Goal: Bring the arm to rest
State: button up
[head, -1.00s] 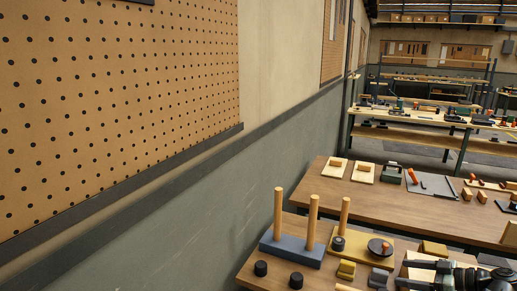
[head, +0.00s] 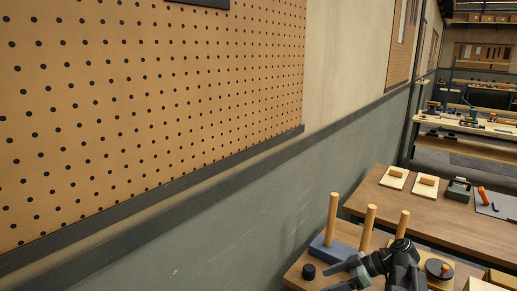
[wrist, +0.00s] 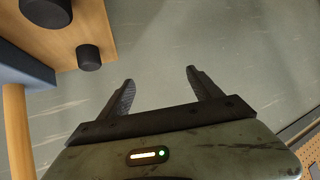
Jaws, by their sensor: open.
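My gripper (head: 338,276) is at the bottom of the head view, in front of the blue peg base, pointing left. In the wrist view my gripper (wrist: 160,76) is open, with two dark fingers spread apart. Nothing is between them; only the plain grey-green wall (wrist: 230,45) shows beyond.
A third peg (head: 402,224) stands right. The pegboard wall (head: 150,100) fills the left.

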jog(key=s+a+f+m+g+h, duration=0.1)
jog(key=s+a+f+g+h, duration=0.15)
jog(key=a, duration=0.55)
jog(key=s+a+f+m+g+h, duration=0.1)
jog(key=a+f+h, duration=0.25)
jog(key=a, duration=0.45)
jog(key=d+f+m+h, duration=0.3)
jog(key=d+m, duration=0.4)
jog(key=m, duration=0.4)
jog(key=shift+t+h, duration=0.35)
jog(key=shift+h, duration=0.35)
jog(key=shift+d, duration=0.15)
